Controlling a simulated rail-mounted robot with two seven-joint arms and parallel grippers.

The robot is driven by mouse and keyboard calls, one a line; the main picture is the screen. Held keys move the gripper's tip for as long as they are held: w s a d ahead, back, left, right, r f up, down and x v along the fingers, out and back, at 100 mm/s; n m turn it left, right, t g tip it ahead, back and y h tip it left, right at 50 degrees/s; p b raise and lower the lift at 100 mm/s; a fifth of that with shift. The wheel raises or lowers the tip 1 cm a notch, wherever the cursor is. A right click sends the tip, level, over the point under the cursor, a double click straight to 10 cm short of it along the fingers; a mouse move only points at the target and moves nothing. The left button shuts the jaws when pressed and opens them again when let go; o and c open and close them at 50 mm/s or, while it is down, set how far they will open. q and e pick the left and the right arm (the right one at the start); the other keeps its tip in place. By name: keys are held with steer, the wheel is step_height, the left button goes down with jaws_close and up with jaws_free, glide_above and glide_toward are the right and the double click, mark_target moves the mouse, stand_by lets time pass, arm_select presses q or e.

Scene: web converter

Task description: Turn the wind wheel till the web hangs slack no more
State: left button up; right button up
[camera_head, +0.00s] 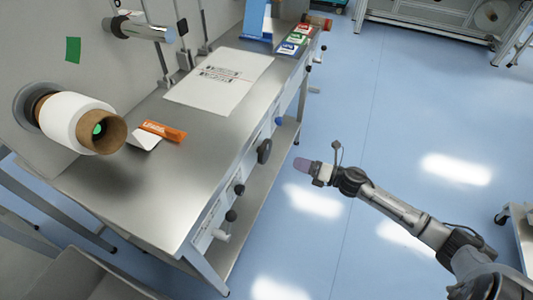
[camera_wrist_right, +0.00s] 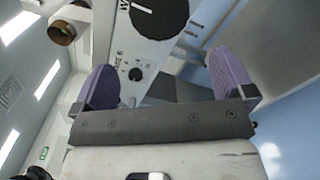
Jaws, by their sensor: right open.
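The wind wheel (camera_head: 265,151) is a dark round knob on the front face of the steel table. In the right wrist view the black wheel (camera_wrist_right: 158,14) has a white pointer line and is partly cut off by the top edge. A white printed sheet (camera_head: 207,92), perhaps the web, lies on the table top; I cannot tell how slack it is. My right gripper (camera_head: 303,166) is in front of the table, right of the wheel and apart from it. In its wrist view the purple-padded fingers (camera_wrist_right: 165,80) are spread and empty. My left gripper is not in view.
A white roll on a brown core (camera_head: 75,122) is mounted at the left. An orange packet (camera_head: 163,131) lies near it. Smaller knobs and levers (camera_head: 231,215) stick out along the table front.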

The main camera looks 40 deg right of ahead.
mark_target(267, 153)
steer(key=b+x, duration=0.2)
steer(key=x, duration=1)
steer(key=shift+w, duration=0.3)
